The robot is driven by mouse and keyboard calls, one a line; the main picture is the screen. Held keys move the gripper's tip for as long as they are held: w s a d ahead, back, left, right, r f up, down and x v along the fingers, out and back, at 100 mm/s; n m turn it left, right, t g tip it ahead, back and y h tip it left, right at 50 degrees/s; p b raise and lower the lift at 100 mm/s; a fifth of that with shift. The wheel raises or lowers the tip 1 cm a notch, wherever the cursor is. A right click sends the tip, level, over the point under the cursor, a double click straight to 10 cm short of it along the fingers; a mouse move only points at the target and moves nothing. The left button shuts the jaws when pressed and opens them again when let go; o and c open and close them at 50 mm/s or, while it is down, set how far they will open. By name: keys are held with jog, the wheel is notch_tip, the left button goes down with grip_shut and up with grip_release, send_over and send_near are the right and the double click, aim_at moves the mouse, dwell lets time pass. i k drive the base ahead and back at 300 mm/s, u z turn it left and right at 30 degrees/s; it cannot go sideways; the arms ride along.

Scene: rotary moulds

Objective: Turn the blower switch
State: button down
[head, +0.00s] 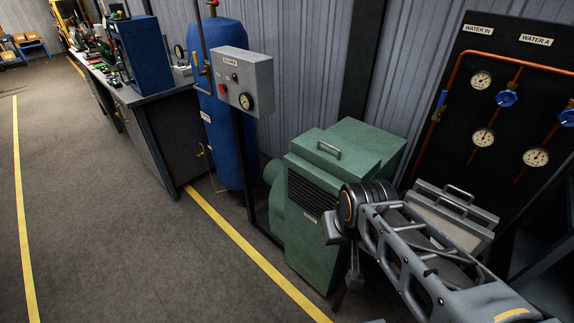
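A grey control box (245,82) stands on a dark post in front of the blue tank. Its face carries a small label too small to read with certainty, a dark knob (235,77), a red button or switch (221,89) and a round dial (245,102). I cannot tell for sure which of these is the blower switch. The green blower-like housing (322,200) with a dark grille stands right of the post. My gripper (354,272) hangs below my arm's end, in front of the housing and well right of and below the control box; its fingers are not clear.
A blue tank (226,130) stands behind the control box. A workbench (150,120) with a blue cabinet is at the left. A dark panel (462,120) with copper pipes, gauges and blue valves is at the right. The floor left of the yellow line (236,238) is clear.

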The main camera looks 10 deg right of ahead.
aim_at(222, 88)
jog(key=u, duration=0.05)
jog(key=k, duration=0.6)
jog(key=u, duration=0.8)
jog(key=i, duration=0.8)
jog(key=u, duration=0.95)
jog(key=i, duration=0.85)
jog(key=z, duration=0.45)
jog(key=i, duration=0.9)
jog(key=z, duration=0.55)
